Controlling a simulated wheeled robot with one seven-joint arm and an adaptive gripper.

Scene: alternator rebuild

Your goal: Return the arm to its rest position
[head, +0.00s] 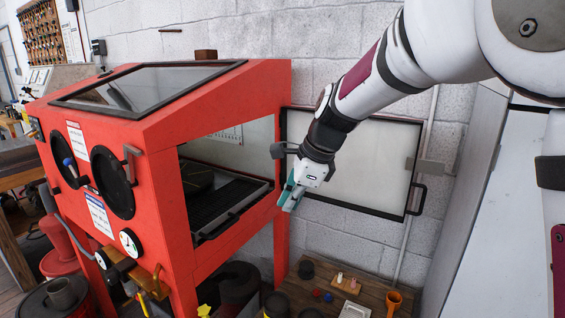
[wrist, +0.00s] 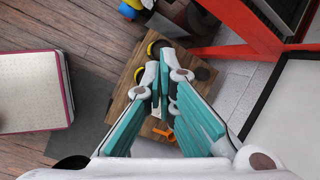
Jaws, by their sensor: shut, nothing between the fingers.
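My gripper (head: 289,196) hangs at the end of my white arm in the head view, pointing down beside the right edge of the red cabinet's open side. In the wrist view my gripper (wrist: 160,98) shows its teal finger pads running together at the tips, shut and empty. It is above a low wooden table and touches nothing that I can see. My arm reaches in from the upper right of the head view, with the elbow bent.
The red blasting cabinet (head: 160,170) stands at left. Its side door (head: 350,165) is swung open behind my gripper. The wooden table (head: 335,292) below holds small parts and an orange funnel (head: 394,299). A grey cabinet (head: 465,190) stands at right.

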